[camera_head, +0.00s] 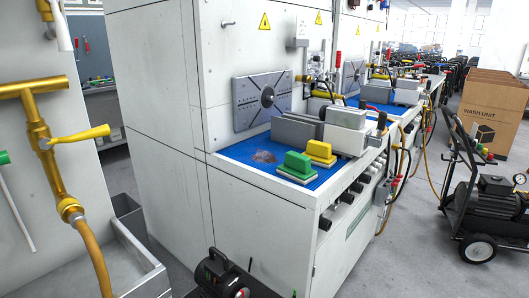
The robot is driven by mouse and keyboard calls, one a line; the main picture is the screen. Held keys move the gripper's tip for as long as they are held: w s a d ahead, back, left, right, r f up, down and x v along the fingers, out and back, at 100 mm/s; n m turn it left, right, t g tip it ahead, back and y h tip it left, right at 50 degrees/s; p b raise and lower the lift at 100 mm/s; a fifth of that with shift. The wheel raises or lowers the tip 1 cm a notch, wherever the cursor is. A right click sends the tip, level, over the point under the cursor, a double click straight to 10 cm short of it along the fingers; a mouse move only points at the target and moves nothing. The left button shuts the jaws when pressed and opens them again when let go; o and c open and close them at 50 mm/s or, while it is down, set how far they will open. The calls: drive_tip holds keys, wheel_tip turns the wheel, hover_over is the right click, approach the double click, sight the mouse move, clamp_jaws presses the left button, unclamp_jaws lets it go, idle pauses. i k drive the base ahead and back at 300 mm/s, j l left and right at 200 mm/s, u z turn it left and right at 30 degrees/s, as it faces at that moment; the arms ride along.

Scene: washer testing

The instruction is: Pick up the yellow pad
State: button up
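The yellow pad (320,151) is a small block with a raised grip on a pale base. It lies on the blue mat (240,151) of the white washer bench, in front of grey metal blocks. A similar green pad (297,163) lies just in front of it and to its left, close by. The yellow pad's top and front show clearly. My gripper is not seen in this view.
Grey blocks (297,131) and a pale metal block (345,138) stand behind the yellow pad. A slotted plate (262,98) is on the wall. Black equipment (225,276) is at the bottom edge. A wheeled black machine (490,205) and cardboard boxes (490,115) stand right on open floor.

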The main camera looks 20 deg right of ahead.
sight(320, 153)
drive_tip(key=l+u, duration=0.4)
drive_tip(key=l, duration=0.15)
drive_tip(key=l+u, duration=0.35)
drive_tip(key=l, duration=0.2)
drive_tip(key=l+u, duration=0.15)
drive_tip(key=l, duration=0.45)
drive_tip(key=k+l+u, duration=0.15)
drive_tip(key=l, duration=0.45)
drive_tip(key=i, duration=0.05)
